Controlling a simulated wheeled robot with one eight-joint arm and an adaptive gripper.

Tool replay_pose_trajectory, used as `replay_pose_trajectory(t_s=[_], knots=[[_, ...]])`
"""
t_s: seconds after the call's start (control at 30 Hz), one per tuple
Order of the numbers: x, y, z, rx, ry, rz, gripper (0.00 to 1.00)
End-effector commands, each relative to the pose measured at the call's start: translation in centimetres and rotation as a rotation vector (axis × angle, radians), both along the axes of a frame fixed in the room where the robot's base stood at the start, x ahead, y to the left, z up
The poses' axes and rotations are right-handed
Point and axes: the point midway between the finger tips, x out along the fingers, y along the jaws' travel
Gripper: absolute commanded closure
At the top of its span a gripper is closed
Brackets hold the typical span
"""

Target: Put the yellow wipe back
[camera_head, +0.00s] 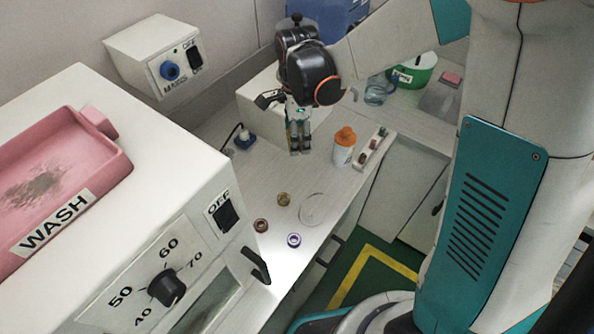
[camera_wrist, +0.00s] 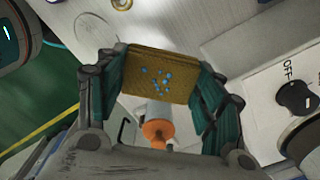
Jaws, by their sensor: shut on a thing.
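My gripper (camera_head: 299,145) hangs over the worktop at the back, fingers pointing down, left of the white bottle with the orange cap (camera_head: 344,146). In the wrist view my gripper (camera_wrist: 158,78) is shut on a flat yellow-brown piece with blue specks, the yellow wipe (camera_wrist: 172,63). The wipe spans between the two teal fingers. In the head view I cannot make out the wipe between the fingers. The bottle's orange cap (camera_wrist: 157,132) shows beyond the wipe in the wrist view.
Small gold (camera_head: 283,199), dark red (camera_head: 261,225) and purple (camera_head: 294,240) rings and a clear disc (camera_head: 311,209) lie on the worktop. A white rack (camera_head: 371,151) stands right of the bottle. The pink WASH tray (camera_head: 112,157) tops the left machine. A green tub (camera_head: 413,72) stands behind.

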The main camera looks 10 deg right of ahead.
Motion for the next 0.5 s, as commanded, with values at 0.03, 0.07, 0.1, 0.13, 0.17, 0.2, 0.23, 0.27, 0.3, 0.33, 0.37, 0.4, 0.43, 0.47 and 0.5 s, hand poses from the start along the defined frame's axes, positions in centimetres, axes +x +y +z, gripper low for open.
replay_pose_trajectory(t_s=[0.03, 0.07, 0.1, 0.13, 0.17, 0.2, 0.23, 0.27, 0.3, 0.33, 0.37, 0.4, 0.43, 0.47, 0.5], knots=[[0.0, 0.0, -1.7, 0.0, 0.0, 0.0, 0.69], [0.0, 0.0, -2.5, 0.0, 0.0, 0.0, 0.69], [0.0, 0.0, -3.4, 0.0, 0.0, 0.0, 0.69], [0.0, 0.0, -4.2, 0.0, 0.0, 0.001, 0.69], [0.0, 0.0, -4.9, 0.0, 0.0, 0.001, 0.69], [0.0, 0.0, -5.9, 0.0, 0.0, 0.001, 0.69], [0.0, 0.0, -6.6, 0.0, 0.0, 0.001, 0.69], [0.0, 0.0, -7.2, 0.0, 0.0, 0.001, 0.69], [0.0, 0.0, -8.0, 0.0, 0.0, 0.001, 0.69], [0.0, 0.0, -8.6, 0.0, 0.0, 0.001, 0.69], [0.0, 0.0, -9.0, 0.0, 0.0, 0.001, 0.69], [0.0, 0.0, -9.6, 0.0, 0.0, 0.001, 0.69], [0.0, 0.0, -9.9, 0.0, 0.0, 0.001, 0.69], [0.0, 0.0, -10.1, 0.0, 0.0, 0.001, 0.69], [0.0, 0.0, -10.4, 0.0, 0.0, 0.001, 0.69]])
